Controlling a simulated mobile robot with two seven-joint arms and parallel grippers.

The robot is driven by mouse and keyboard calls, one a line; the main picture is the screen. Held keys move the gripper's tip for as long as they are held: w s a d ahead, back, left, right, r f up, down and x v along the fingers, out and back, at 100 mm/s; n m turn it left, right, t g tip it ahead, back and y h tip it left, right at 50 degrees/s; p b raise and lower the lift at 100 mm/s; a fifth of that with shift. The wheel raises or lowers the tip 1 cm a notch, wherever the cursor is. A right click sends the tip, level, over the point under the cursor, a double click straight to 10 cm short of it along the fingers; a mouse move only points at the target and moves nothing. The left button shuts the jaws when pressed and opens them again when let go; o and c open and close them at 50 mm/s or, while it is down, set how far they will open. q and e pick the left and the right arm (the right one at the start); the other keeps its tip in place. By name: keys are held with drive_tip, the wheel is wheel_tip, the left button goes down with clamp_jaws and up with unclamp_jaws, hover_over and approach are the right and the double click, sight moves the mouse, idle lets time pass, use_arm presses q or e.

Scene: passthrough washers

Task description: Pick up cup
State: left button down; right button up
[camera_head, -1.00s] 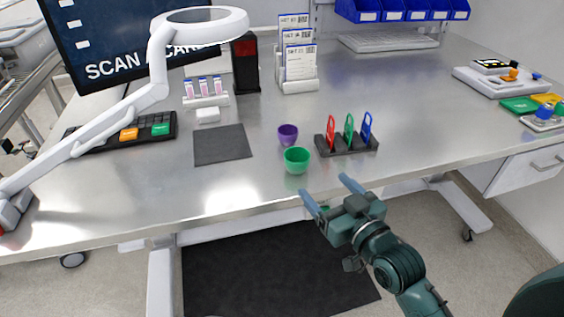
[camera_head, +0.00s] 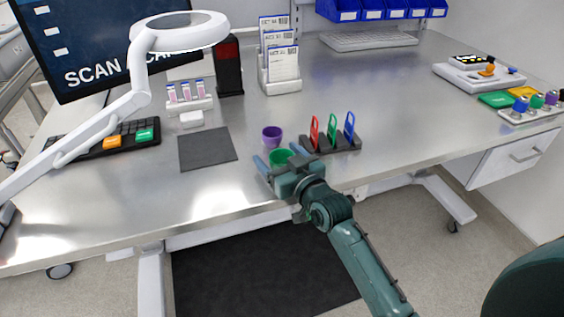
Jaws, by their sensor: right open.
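A green cup (camera_head: 281,156) stands on the metal table (camera_head: 385,110) near its front edge. A purple cup (camera_head: 272,136) stands just behind it, a little to the left. My right gripper (camera_head: 278,157) is open, with its blue fingertips on either side of the green cup. The gripper body hides the cup's lower part, and I cannot tell whether the fingers touch it. My left gripper does not show.
A dark rack (camera_head: 330,144) with red, green and blue tags stands close to the right of the green cup. A dark mat (camera_head: 208,148) lies to the left. A white lamp arm (camera_head: 105,118) reaches over the left side. The table's middle right is clear.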

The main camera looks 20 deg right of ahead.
drive_tip(key=shift+w+a, duration=0.1)
drive_tip(key=shift+w, duration=0.2)
drive_tip(key=shift+c, duration=0.4)
drive_tip(key=c, duration=1)
wheel_tip(320, 180, up, 10)
drive_tip(key=shift+r+p, duration=0.1)
drive_tip(key=shift+p, duration=0.3)
drive_tip(key=shift+c, duration=0.2)
